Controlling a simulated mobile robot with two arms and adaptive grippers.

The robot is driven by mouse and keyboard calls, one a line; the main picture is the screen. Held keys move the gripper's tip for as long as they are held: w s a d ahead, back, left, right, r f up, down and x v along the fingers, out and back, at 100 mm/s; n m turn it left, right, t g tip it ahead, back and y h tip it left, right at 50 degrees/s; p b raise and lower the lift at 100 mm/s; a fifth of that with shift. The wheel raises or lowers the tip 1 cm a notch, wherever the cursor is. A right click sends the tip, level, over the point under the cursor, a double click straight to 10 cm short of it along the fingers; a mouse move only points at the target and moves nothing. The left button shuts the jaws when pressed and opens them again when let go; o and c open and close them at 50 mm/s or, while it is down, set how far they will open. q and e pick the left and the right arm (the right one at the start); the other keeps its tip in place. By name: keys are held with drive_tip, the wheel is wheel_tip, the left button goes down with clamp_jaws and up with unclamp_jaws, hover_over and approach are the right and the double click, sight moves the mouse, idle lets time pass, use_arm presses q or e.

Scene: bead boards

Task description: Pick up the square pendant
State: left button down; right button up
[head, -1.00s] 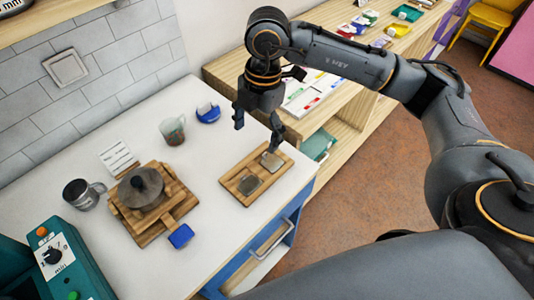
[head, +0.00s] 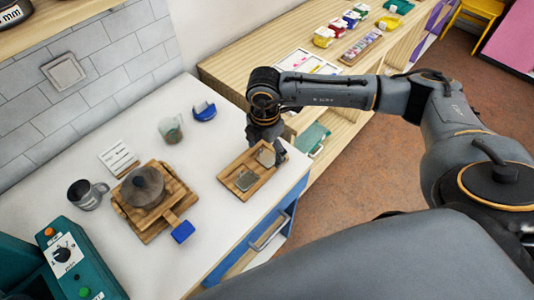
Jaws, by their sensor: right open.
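A small wooden board (head: 233,165) lies on the white counter near its right edge. Two flat greyish pieces lie on it: a square-looking one (head: 246,181) towards the front and a second (head: 266,157) near the far right end. I cannot tell for sure which one is the square pendant. My right gripper (head: 272,150) is open and low at the far right end of the board, next to the second piece. Its fingers are partly hidden, so I cannot tell whether they touch the piece. My left gripper is out of view.
A grey-lidded round pot (head: 142,187) on a wooden board, a metal mug (head: 86,194), a glass mug (head: 171,130) and a blue holder (head: 204,111) stand to the left. A teal machine (head: 85,262) is at the lower left.

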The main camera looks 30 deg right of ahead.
drive_tip(key=shift+f, duration=0.9)
drive_tip(key=c, duration=1.2)
drive_tip(key=shift+r, duration=0.15)
